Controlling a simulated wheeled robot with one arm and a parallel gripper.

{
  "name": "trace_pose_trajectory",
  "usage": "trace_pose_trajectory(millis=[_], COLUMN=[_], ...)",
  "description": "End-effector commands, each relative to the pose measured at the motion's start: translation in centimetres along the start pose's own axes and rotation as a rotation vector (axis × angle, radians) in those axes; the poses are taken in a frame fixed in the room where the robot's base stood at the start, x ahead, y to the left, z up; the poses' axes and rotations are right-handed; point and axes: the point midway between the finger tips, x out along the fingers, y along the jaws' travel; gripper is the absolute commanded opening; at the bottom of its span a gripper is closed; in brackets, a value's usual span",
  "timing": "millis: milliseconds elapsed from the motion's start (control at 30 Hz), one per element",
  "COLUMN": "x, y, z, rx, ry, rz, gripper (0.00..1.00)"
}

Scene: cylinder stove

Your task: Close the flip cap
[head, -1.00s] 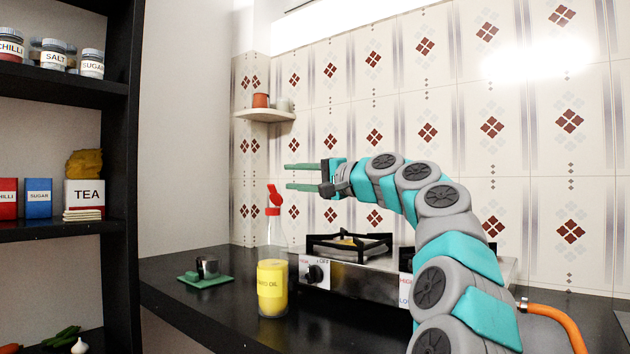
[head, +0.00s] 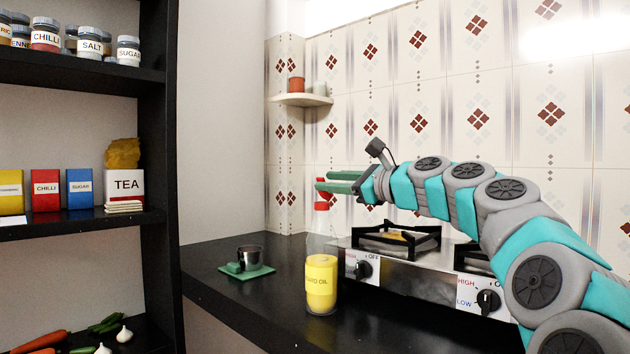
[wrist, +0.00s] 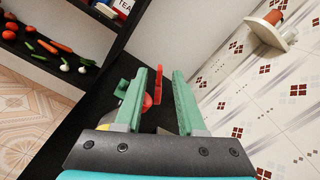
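The oil bottle (head: 321,285) stands upright on the black counter, with yellow oil in its lower part and a clear upper part. Its red cap collar (head: 321,206) shows just below my gripper (head: 326,181). The red flip lid (wrist: 158,84) stands up, open, from the red collar (wrist: 146,103). In the head view the lid is partly hidden by the fingers. My gripper is open. In the wrist view the lid lies between the two green fingers (wrist: 160,74), nearer the left one, with a gap to the right one. Whether the left finger touches it I cannot tell.
A stove (head: 410,268) with black pan supports stands right of the bottle. A metal cup (head: 250,258) sits on a green mat (head: 232,269) to the left. A black shelf (head: 160,180) with jars and boxes is at far left. A small wall shelf (head: 300,100) is behind.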

Motion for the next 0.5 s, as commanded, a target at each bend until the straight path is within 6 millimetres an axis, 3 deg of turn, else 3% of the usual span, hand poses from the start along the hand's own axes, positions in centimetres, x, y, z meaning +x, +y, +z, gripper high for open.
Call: trace_pose_trajectory(millis=[300,500], x=[4.3,6.0], y=[0.0,0.0], z=[-0.1,-0.1], rx=[-0.002,-0.002], ry=[0.001,0.002], rz=[0.001,0.001], gripper=[0.39,0.39])
